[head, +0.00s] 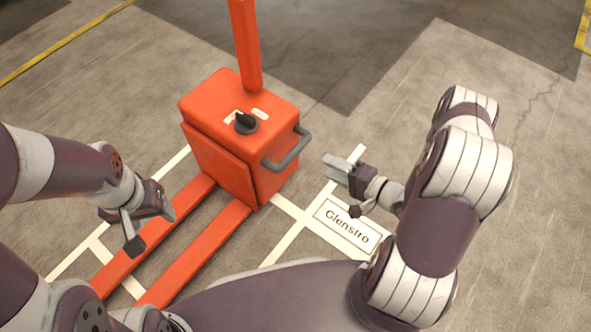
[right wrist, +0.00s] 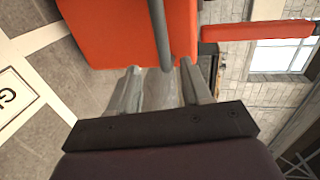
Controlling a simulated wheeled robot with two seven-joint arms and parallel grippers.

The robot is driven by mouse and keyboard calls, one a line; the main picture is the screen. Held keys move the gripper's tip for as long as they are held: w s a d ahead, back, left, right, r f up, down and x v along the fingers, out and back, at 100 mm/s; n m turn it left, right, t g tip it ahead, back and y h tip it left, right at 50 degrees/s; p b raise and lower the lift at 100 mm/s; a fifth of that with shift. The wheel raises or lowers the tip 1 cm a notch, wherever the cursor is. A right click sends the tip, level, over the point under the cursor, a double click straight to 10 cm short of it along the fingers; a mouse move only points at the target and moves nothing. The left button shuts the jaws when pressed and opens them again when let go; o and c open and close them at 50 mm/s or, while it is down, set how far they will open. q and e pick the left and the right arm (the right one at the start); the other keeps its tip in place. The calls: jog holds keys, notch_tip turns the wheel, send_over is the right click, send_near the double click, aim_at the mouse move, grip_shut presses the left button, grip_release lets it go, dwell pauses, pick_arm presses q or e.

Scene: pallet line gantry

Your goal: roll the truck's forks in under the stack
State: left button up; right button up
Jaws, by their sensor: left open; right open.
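The orange truck (head: 240,135) stands upright on the floor, with a tall mast (head: 245,45) and a black knob (head: 245,123) on top. Its two forks (head: 205,255) run toward the lower left. A grey bar handle (head: 288,152) sticks out from its right side. My right gripper (head: 336,168) is open and empty, a short way right of the handle and pointing at it. In the right wrist view the handle (right wrist: 159,35) lines up between the open fingers (right wrist: 160,88), beyond their tips. My left gripper (head: 153,228) is open and empty, seen over the forks. No stack is in view.
White lines (head: 288,208) mark the concrete floor around the truck. A floor label reading "Glenstro" (head: 347,225) lies right of it. Yellow lines (head: 60,45) run at the far edges. The floor behind and right of the truck is clear.

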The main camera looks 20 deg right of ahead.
aim_at(298, 153)
jog(key=b+x, duration=0.6)
jog(key=x, duration=0.5)
jog(key=shift+a+f, duration=0.1)
jog(key=shift+a, duration=0.25)
jog(key=shift+w+a+b, duration=0.3)
jog(key=shift+w, duration=0.2)
jog(key=shift+c, duration=0.3)
grip_shut()
